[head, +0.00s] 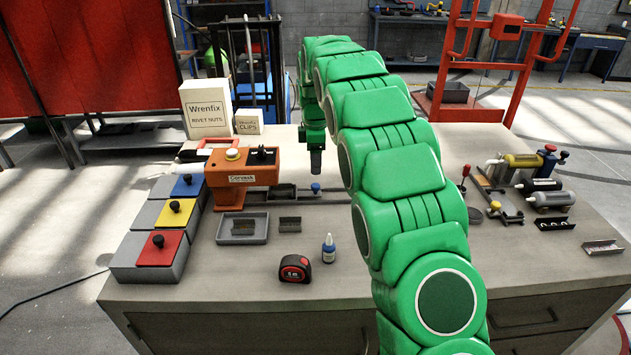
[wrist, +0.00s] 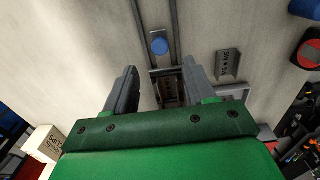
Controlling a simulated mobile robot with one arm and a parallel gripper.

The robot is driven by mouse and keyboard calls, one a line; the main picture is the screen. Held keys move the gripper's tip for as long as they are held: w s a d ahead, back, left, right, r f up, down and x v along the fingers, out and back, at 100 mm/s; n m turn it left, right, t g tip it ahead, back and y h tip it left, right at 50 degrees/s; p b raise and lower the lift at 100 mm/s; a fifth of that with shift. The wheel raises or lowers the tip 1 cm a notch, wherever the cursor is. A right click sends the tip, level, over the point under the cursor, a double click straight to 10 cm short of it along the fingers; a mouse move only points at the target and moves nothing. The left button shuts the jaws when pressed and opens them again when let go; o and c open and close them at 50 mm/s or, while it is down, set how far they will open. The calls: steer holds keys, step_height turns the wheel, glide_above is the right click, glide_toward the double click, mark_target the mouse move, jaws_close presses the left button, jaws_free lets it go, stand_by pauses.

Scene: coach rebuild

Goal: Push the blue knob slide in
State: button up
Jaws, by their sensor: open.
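The blue knob (head: 316,188) stands on a narrow dark slide that runs rightward from the orange machine (head: 232,180) on the bench. In the wrist view the blue knob (wrist: 159,45) sits on the slide's rail, beyond the fingertips and roughly in line with the gap between them. A dark open tray part (head: 283,191) lies between the machine and the knob; it also shows between the fingers in the wrist view (wrist: 170,88). My gripper (head: 316,172) points down above the knob, apart from it. In the wrist view my gripper (wrist: 160,80) is open and empty.
Blue, yellow and red lidded boxes (head: 157,250) stand left. Cylinders and tools (head: 548,190) lie right. Cartons (head: 206,108) stand behind.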

mark_target(315, 185)
step_height(315, 185, down, 8)
steer(key=shift+r, duration=0.2)
stand_by(0.3)
jaws_close()
